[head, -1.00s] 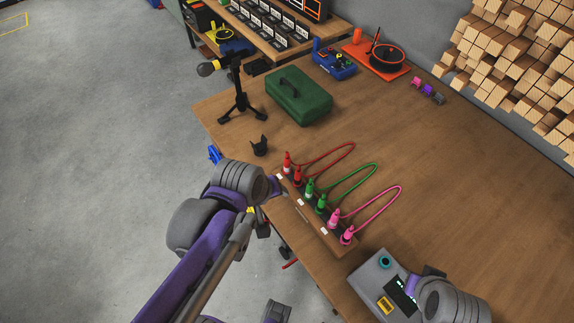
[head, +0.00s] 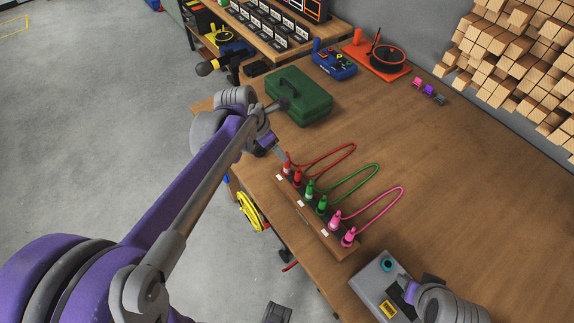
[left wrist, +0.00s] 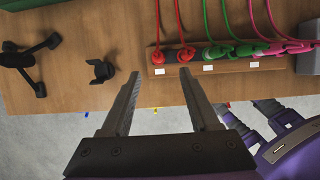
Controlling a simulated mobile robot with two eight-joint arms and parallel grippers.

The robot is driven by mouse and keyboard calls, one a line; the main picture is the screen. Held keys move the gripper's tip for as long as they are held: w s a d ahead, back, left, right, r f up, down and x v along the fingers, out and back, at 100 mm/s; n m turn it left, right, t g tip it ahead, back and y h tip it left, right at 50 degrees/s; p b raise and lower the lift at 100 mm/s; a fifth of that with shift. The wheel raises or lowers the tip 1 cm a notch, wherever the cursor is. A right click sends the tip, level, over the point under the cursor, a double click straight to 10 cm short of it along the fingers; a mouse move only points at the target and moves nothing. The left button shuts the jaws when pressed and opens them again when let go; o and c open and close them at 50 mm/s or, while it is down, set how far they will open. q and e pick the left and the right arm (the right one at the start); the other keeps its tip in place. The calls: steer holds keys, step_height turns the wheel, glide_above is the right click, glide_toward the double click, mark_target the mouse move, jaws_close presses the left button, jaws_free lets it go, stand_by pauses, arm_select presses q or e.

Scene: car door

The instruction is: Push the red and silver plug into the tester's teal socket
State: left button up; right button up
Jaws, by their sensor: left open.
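The red and silver plug (head: 287,168) stands upright at the far end of a wooden rack (head: 318,232) of plugs, its red cord looping away. In the left wrist view it is the leftmost red plug (left wrist: 158,57). My left gripper (head: 284,153) is just beyond that end of the rack. Its open, empty fingers (left wrist: 160,74) point toward the plug and appear apart from it. The grey tester (head: 368,277) sits at the near table edge with its teal socket (head: 387,264) facing up. My right gripper (head: 408,290) is over the tester; its fingertips are unclear.
Another red plug (head: 297,179), green plugs (head: 321,205) and pink plugs (head: 348,237) share the rack. A green toolbox (head: 300,98) stands behind it. A black holder (left wrist: 101,72) and a tripod (left wrist: 30,62) are left of the rack.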

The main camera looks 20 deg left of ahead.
arm_select(q)
glide_above(287, 166)
steer(key=shift+s+a+f+b, duration=0.1)
steer(key=shift+s+a+f, duration=0.05)
steer(key=shift+f, duration=0.7)
steer(key=shift+s+a+f+b, duration=0.1)
steer(key=shift+a+f, duration=0.05)
steer(key=shift+f, duration=0.75)
steer(key=shift+s+a+f+b, duration=0.1)
steer(key=shift+s+a+f, duration=0.05)
steer(key=shift+f, duration=0.7)
steer(key=shift+f, duration=0.1)
steer(key=x, duration=0.5)
steer(key=shift+a+f, duration=0.1)
steer(key=shift+a, duration=0.15)
jaws_close()
